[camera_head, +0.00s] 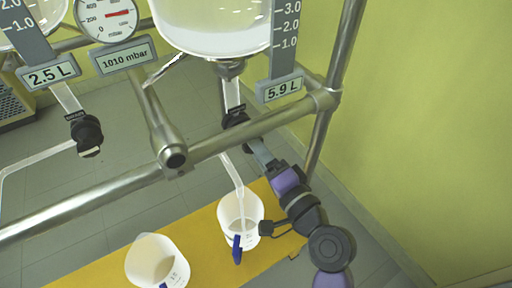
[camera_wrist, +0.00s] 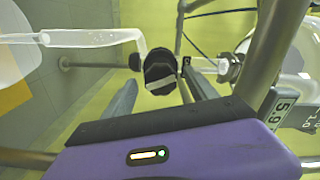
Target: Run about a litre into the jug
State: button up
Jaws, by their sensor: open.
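The right glass reactor (camera_head: 212,25) holds pale liquid, and its display (camera_head: 283,87) reads 5.9 L. Its drain valve has a black knob (camera_head: 235,118), seen close up in the wrist view (camera_wrist: 160,70). An outlet tube (camera_head: 230,168) slants down from the valve to a white jug (camera_head: 240,212) with a blue handle. A thin pale line, like a stream, runs from the tube's end into the jug; the jug's level is unclear. My gripper (camera_head: 258,150) is open, its fingers (camera_wrist: 158,95) near the knob, one on either side; I cannot tell whether they touch it.
A second white jug (camera_head: 157,262) stands at the front left of the yellow mat (camera_head: 200,230). A left reactor's display (camera_head: 48,74) reads 2.5 L, with its own black valve (camera_head: 87,133). A metal rail (camera_head: 245,140) crosses beside the right valve. A gauge's display (camera_head: 124,57) reads 1010 mbar.

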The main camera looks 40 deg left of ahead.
jog(key=p+v, duration=0.1)
jog(key=v, duration=0.6)
dwell(7.3)
